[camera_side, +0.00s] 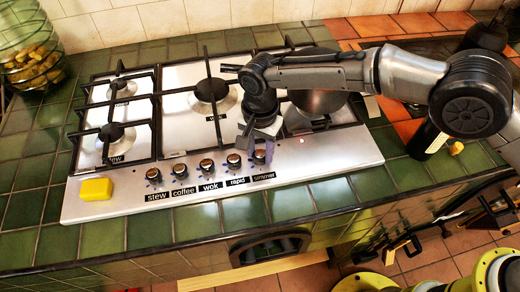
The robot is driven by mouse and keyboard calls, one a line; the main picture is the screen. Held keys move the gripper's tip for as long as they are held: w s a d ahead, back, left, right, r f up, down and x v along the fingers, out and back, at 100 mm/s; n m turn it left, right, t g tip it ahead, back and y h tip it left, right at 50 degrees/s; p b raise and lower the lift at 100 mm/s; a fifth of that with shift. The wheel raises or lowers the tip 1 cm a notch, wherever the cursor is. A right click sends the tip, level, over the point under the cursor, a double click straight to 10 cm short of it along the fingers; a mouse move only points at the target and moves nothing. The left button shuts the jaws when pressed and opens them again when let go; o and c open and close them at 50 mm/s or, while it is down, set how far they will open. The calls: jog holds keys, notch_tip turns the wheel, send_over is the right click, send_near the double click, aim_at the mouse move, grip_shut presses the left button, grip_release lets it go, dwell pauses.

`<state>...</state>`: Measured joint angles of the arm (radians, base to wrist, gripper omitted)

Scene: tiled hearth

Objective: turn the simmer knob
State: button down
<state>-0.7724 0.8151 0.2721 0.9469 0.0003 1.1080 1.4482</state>
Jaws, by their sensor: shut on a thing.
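The simmer knob (259,157) is the rightmost in the row of knobs on the steel front of the gas hob (345,151), above the black label "simmer". My gripper (257,143) comes down on it from above and behind, and its jaws are shut on the knob. The fingers and wrist partly cover the knob's upper side. Which way the knob points is too small to tell.
The rapid knob (233,160) stands close to the left, with the other labelled knobs beyond it. A yellow sponge (96,189) lies at the hob's left front. A pot (318,101) sits behind my gripper. A dark bottle (426,138) stands at right.

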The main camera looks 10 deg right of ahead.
aim_at(260, 153)
jog(key=shift+r, duration=0.15)
jog(key=shift+c, duration=2.2)
grip_release()
notch_tip(260, 153, up, 14)
jog(key=shift+f, duration=0.2)
